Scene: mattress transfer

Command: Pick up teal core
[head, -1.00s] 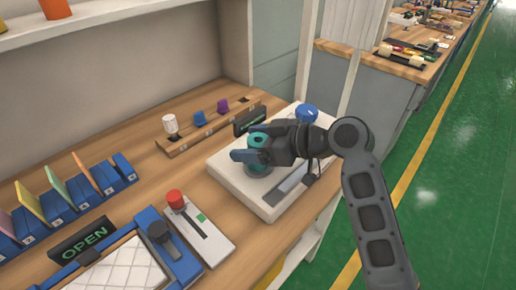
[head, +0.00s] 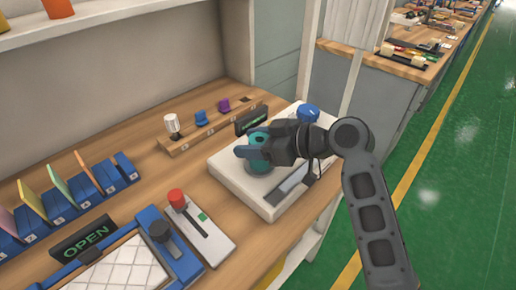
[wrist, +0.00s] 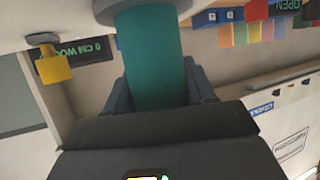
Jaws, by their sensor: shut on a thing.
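The teal core (head: 260,164) stands upright at the white device (head: 235,185) on the workbench. My gripper (head: 256,147) is around it and shut on it, with the fingers partly covering it. In the wrist view, the teal core (wrist: 152,58) is a smooth cylinder between the two dark blue fingers of my gripper (wrist: 155,90). A grey round base shows at its far end. I cannot tell whether the core still touches its seat.
A blue knob (head: 308,113) stands at the device's back right. A wooden rack (head: 210,130) with white, blue and purple pieces lies behind. A red-knobbed slider (head: 195,220) and an OPEN sign (head: 83,240) are on the left.

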